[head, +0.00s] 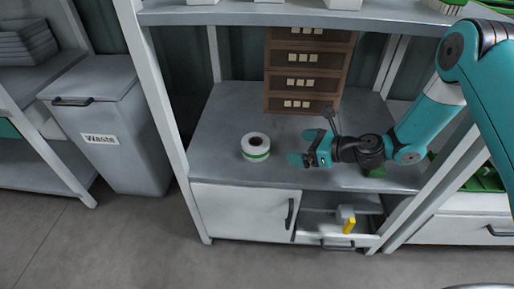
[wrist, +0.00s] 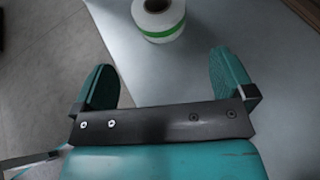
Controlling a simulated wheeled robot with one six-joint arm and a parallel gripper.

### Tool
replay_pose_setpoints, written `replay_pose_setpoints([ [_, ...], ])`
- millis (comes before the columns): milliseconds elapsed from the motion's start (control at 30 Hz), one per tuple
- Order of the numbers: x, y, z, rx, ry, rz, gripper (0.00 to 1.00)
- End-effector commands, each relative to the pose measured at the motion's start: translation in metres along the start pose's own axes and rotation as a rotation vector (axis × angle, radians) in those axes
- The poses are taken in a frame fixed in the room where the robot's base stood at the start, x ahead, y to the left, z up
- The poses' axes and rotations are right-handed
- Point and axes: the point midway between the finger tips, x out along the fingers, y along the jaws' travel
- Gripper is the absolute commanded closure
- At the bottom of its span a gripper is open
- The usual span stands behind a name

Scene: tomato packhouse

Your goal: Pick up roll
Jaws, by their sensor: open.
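The roll (head: 255,147) is white with a green band and a brown core. It stands on the grey shelf top, near the front and left of my gripper (head: 300,160). In the wrist view the roll (wrist: 159,18) shows at the top, partly cut off, beyond the fingertips. My gripper (wrist: 165,75) is open, with its two teal fingers spread apart and nothing between them. The gripper is apart from the roll and does not touch it.
A brown drawer unit (head: 306,72) stands at the back of the shelf (head: 215,125). Below are a white cabinet door (head: 240,211) and an open drawer (head: 338,240) holding a yellow-handled item (head: 349,225). A grey waste bin (head: 105,125) stands left. The shelf around the roll is clear.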

Motion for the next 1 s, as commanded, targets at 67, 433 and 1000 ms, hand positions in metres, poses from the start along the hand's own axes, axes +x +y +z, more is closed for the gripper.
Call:
replay_pose_setpoints([
  [67, 0.021, 0.002, -0.003, -0.008, 0.001, 0.006, 0.00],
  [433, 0.093, 0.002, -0.003, -0.008, 0.003, 0.004, 0.00],
  [1000, 0.152, 0.003, -0.004, -0.007, 0.003, 0.003, 0.00],
])
